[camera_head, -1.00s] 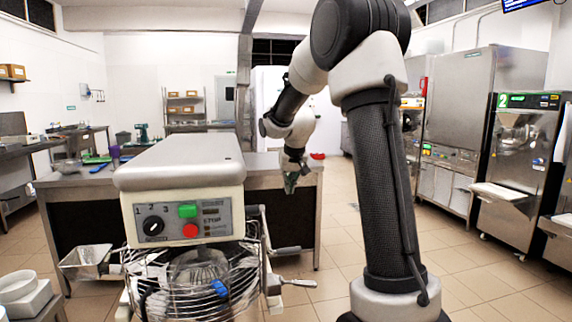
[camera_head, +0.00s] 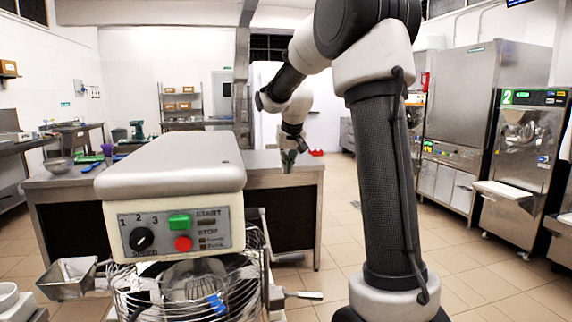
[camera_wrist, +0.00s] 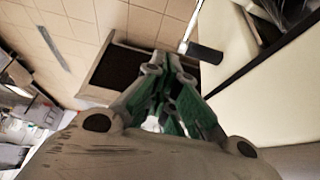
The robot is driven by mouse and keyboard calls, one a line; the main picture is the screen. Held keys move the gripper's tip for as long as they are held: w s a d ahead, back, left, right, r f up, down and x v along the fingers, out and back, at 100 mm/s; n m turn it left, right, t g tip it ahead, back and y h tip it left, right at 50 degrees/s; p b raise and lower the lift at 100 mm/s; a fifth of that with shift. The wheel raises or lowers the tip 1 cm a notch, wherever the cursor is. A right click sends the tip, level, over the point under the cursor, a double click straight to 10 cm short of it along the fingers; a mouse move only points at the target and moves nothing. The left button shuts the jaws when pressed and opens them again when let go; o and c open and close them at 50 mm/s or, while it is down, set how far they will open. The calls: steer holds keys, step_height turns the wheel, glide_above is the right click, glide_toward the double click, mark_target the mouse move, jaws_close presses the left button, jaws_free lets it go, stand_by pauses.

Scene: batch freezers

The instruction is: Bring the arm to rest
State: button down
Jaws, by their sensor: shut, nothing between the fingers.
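My gripper (camera_head: 288,163) hangs from my bent arm in the head view, pointing down in front of the steel worktable, to the right of the mixer. It is small and partly dark there. In the wrist view my gripper (camera_wrist: 172,115) shows its grey and green fingers close together, with nothing held between them. My arm rises at the right of the head view, folds over at the top and reaches away toward the worktable.
A planetary mixer (camera_head: 175,170) with a wire guard (camera_head: 185,290) stands close in front, its lever (camera_head: 300,295) jutting right. A steel worktable (camera_head: 308,180) lies behind it. Tiled floor (camera_head: 325,255) is open between.

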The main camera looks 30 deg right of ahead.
stand_by(0.4)
steer(key=s+a+f+g, duration=0.1)
steer(key=s+f+g, duration=0.1)
steer(key=s+f, duration=0.4)
steer(key=s+a+r+n, duration=0.1)
steer(key=s+a, duration=0.1)
steer(key=s, duration=0.8)
steer(key=s+a+r+n+y, duration=0.1)
steer(key=s+a, duration=0.2)
steer(key=s, duration=0.7)
steer(key=s+a+n+t, duration=0.1)
steer(key=s+a, duration=0.2)
steer(key=s, duration=0.7)
steer(key=shift+s+r, duration=0.2)
steer(key=shift+r, duration=0.2)
steer(key=c, duration=2.2)
jaws_free()
